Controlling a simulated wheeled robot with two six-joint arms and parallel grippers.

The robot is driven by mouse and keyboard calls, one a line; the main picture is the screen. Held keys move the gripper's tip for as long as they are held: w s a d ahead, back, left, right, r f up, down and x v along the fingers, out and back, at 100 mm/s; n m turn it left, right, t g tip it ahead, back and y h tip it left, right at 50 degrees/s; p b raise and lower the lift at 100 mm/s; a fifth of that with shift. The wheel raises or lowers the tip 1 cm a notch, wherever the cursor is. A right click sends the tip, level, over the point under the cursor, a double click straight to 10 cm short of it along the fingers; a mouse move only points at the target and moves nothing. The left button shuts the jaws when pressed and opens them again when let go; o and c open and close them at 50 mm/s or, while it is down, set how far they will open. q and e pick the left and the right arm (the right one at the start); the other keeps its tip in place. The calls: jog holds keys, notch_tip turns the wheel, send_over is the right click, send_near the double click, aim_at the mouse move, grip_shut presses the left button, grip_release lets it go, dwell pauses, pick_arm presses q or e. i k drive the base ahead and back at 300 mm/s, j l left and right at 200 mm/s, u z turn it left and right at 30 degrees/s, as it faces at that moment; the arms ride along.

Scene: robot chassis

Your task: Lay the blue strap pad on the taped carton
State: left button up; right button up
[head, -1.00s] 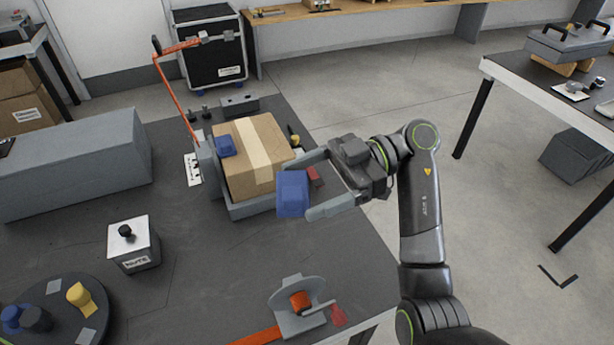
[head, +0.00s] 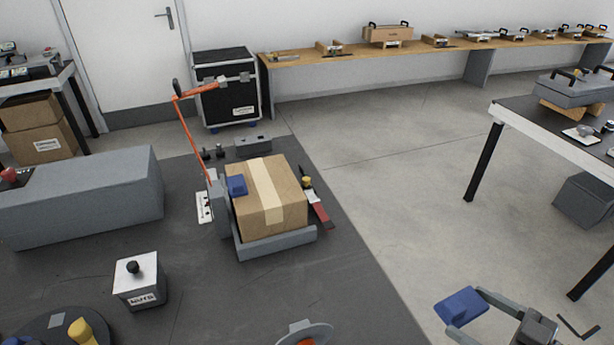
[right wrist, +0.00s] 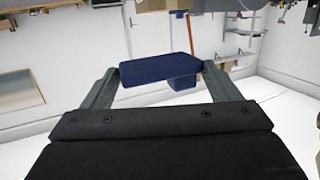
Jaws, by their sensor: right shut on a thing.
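The taped carton (head: 268,192) sits in a grey holder (head: 275,246) on the dark table, with a pale tape band over its top. One blue pad (head: 237,185) rests on the carton's left edge. My right gripper (head: 466,313) is shut on a second blue pad (head: 459,303), off the table at the lower right, well apart from the carton. In the right wrist view the held blue pad (right wrist: 150,79) spans between the fingertips. A smaller blue part shows behind it; I cannot tell whether it belongs to the same pad. My left gripper is not in view.
A grey block (head: 85,197) and a small box (head: 139,284) stand on the left. Another table (head: 560,138) is at right. Floor lies between.

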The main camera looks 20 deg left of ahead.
aim_at(287, 177)
jog(key=l+z, duration=0.45)
jog(key=z, duration=0.2)
jog(key=i+l+z, duration=0.35)
jog(key=i+l, duration=0.2)
jog(key=l, duration=0.15)
jog(key=i+l+z, duration=0.4)
jog(key=i+l, duration=0.15)
jog(key=i+u, duration=0.7)
jog(key=u, duration=0.15)
jog(key=i+l+u, duration=0.2)
jog(key=i+u, duration=0.35)
jog(key=u, duration=0.3)
jog(key=i+u, duration=0.15)
jog(key=u, duration=0.25)
jog(key=i+u, duration=0.1)
jog(key=u, duration=0.3)
jog(key=i+u, duration=0.1)
jog(key=u, duration=0.3)
jog(key=i+u, duration=0.15)
jog(key=u, duration=0.25)
jog(key=i+l+u, duration=0.15)
jog(key=u, duration=0.25)
jog(key=i+l+u, duration=0.15)
jog(key=u, duration=0.2)
jog(key=i+l+u, duration=0.1)
jog(key=u, duration=0.3)
jog(key=i+l+u, duration=0.2)
jog(key=l+u, duration=0.25)
jog(key=i+l, duration=0.05)
jog(key=l, duration=0.05)
